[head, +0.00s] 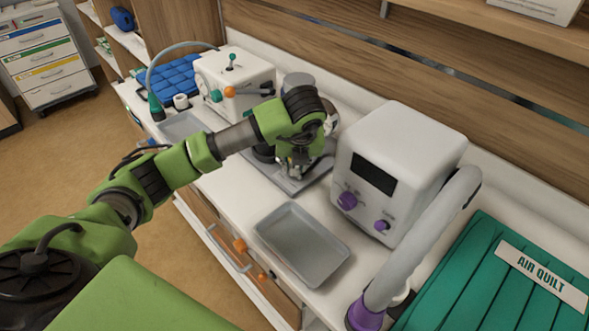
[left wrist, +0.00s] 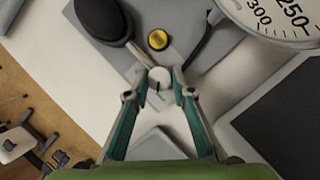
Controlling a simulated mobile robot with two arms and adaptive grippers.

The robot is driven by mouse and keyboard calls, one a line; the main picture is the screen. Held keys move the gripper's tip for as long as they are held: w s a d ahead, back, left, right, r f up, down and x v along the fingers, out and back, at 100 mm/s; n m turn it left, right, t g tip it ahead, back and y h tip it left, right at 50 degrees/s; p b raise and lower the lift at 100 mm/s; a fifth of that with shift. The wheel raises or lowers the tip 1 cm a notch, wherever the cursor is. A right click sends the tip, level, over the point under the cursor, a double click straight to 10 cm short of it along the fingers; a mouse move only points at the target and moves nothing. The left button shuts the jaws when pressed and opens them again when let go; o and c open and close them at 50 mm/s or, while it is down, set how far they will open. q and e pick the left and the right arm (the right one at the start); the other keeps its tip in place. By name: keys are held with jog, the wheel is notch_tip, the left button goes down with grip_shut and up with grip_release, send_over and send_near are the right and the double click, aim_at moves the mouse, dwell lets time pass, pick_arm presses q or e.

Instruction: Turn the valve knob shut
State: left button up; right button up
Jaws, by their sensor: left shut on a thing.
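A small pale round valve knob (left wrist: 158,78) with a dark mark shows in the left wrist view, at the end of a short metal stem. My left gripper (left wrist: 160,83) is shut on the knob, one fingertip at each side. In the head view my left gripper (head: 294,170) points down over a grey base plate (head: 311,178), and the knob is hidden there. A black bulb (left wrist: 102,17) and a yellow round cap (left wrist: 158,39) sit beyond the knob. Part of a white dial gauge (left wrist: 283,18) shows at the upper right. My right gripper is not in view.
A white device with purple knobs (head: 402,165) stands close right of my left gripper. A grey tray (head: 301,244) lies in front. A white box with a green lever (head: 235,80) stands behind left, and a green quilt (head: 490,280) lies at the right.

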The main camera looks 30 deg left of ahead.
pick_arm(q)
jog(key=shift+w+n+b, duration=0.1)
jog(key=shift+n+b, duration=0.2)
jog(key=shift+n, duration=0.2)
jog(key=o, duration=1.1)
jog(key=shift+r, duration=0.1)
jog(key=v, duration=1.2)
jog(key=shift+d, duration=0.15)
jog(key=shift+w, duration=0.15)
